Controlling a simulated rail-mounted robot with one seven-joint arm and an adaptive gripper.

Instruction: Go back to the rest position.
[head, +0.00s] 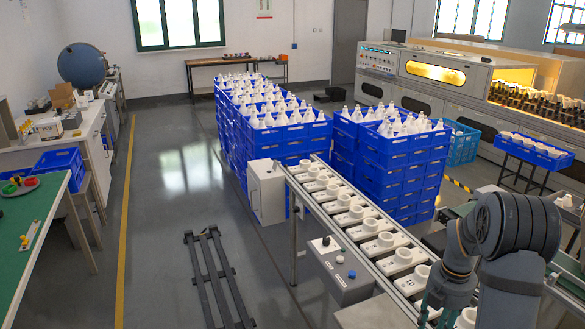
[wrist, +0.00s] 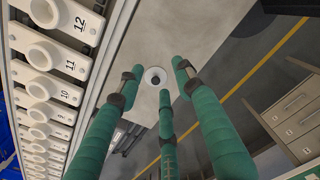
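My gripper (wrist: 160,82) has three teal fingers, spread apart with nothing between them. In the wrist view the fingers point at a grey panel beside the socket line. A white round ring with a dark centre (wrist: 155,76) shows on that panel between the fingertips; I cannot tell what it is. In the head view my arm reaches in at the lower right, and my gripper is partly cut off by the bottom edge there, beside the near end of the socket line.
A line of numbered white sockets (head: 357,213) runs along a conveyor; it also shows in the wrist view (wrist: 40,87). A control box (head: 338,275) stands beside it. Blue crates of white bulbs (head: 300,133) are stacked behind. The left floor (head: 160,220) is mostly clear, apart from a dark low frame (head: 212,272).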

